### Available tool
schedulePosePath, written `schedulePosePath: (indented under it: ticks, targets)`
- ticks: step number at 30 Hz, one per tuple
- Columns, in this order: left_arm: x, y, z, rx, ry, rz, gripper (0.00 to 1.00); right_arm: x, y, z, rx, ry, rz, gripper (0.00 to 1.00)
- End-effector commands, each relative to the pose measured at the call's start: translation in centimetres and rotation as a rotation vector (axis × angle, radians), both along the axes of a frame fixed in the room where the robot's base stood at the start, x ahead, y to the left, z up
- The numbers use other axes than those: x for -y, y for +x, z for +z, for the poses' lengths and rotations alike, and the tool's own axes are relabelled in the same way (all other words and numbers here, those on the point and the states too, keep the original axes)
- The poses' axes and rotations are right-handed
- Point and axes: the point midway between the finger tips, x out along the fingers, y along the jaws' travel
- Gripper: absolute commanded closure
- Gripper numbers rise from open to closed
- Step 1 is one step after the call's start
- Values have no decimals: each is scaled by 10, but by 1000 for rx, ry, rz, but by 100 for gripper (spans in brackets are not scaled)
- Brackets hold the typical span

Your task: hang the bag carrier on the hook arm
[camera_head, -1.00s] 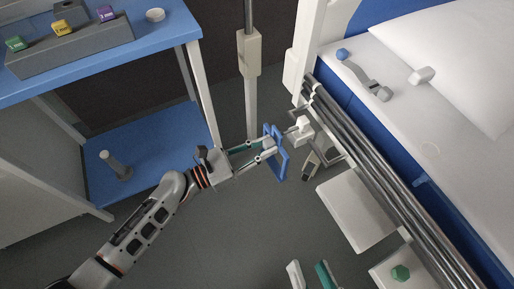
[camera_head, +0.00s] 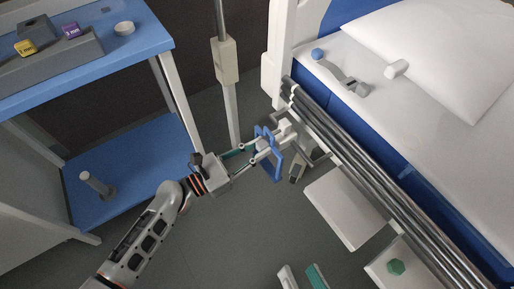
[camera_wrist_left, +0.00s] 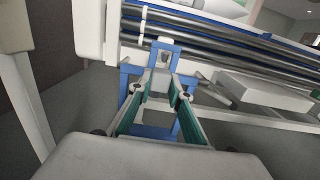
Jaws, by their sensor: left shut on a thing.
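The bag carrier (camera_head: 278,172) is a blue frame held in front of my left gripper (camera_head: 262,150), beside the bed's side rail. My left gripper is shut on it. In the left wrist view the blue frame (camera_wrist_left: 187,122) stands around and beyond the fingertips (camera_wrist_left: 162,92), with a grey block between them. What looks like the hook arm (camera_head: 319,154) is a grey bracket at the rail, just right of the carrier. I cannot tell whether they touch. My right gripper (camera_head: 303,277) shows only its two fingers at the bottom edge, apart with nothing between them.
The bed's grey rails (camera_head: 370,170) run down the right. White panels (camera_head: 345,207) jut out below them. A pale pole (camera_head: 226,62) stands behind the carrier. A blue-topped cart (camera_head: 140,50) is at left. Dark floor is open between cart and bed.

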Motion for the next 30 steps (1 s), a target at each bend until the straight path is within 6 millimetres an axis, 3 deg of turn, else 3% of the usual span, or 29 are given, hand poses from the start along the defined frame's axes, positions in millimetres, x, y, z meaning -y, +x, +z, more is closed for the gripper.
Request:
schedulePosePath:
  ticks: [30]
  targets:
    - [0,0,-7,-2,0,0,100,0,-7,-12,-23,-9,12,62]
